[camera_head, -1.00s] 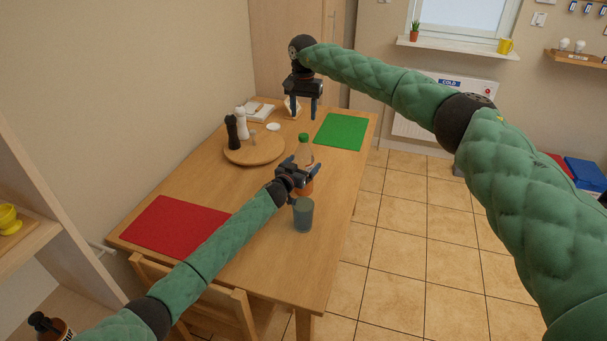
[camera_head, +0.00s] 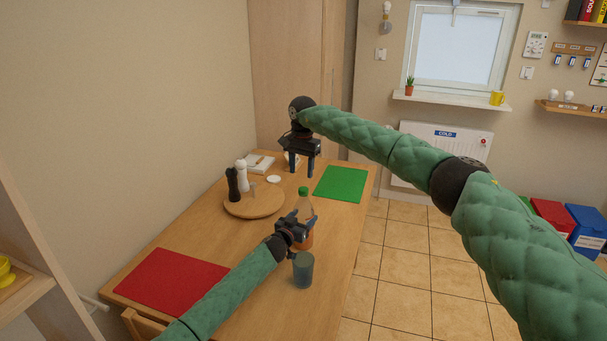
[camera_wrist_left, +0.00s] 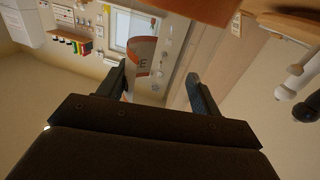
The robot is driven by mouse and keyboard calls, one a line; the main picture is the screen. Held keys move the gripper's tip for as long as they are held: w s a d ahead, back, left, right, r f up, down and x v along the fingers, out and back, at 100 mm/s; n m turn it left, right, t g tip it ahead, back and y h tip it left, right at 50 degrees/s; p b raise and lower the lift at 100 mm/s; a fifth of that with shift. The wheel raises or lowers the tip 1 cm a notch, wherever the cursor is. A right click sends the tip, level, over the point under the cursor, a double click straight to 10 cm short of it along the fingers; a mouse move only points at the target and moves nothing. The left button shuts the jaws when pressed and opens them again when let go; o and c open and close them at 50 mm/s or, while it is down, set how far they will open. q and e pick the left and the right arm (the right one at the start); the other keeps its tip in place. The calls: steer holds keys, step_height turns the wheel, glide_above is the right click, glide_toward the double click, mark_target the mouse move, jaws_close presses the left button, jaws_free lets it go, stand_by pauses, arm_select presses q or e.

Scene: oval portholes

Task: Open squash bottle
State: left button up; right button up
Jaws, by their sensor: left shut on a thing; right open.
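The squash bottle (camera_head: 308,240) stands upright on the table, with a green cap (camera_head: 303,190) on top and orange liquid inside. My left gripper (camera_head: 304,219) is shut on the bottle's body from the left, below the cap, and hides part of it. In the left wrist view the picture is upside down, and the bottle's label (camera_wrist_left: 145,52) shows between the fingers (camera_wrist_left: 162,84). My right gripper (camera_head: 301,164) is open and empty, pointing down over the far part of the table, beyond the bottle and apart from it.
A grey-blue cup (camera_head: 303,271) stands just in front of the bottle. A round wooden board (camera_head: 254,207) with a dark and a white mill is left of it. A green mat (camera_head: 340,184) lies at the far right, a red mat (camera_head: 172,281) at the near left.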

mark_target(304, 189)
steer(key=m, duration=0.8)
steer(key=shift+r, duration=0.15)
steer(key=m, duration=0.7)
steer(key=shift+w+r, duration=0.1)
steer(key=m, duration=0.7)
steer(key=shift+d+r, duration=0.1)
steer(key=shift+r, duration=0.05)
steer(key=m, duration=1.3)
steer(key=shift+w+d+r, duration=0.1)
steer(key=shift+d, duration=0.05)
steer(key=m, duration=0.5)
steer(key=shift+m, duration=0.3)
steer(key=m, duration=0.5)
steer(key=shift+m, duration=0.3)
steer(key=m, duration=0.5)
steer(key=shift+d+m, duration=0.1)
steer(key=shift+m, duration=0.2)
steer(key=shift+f, duration=4.05)
steer(key=c, duration=1)
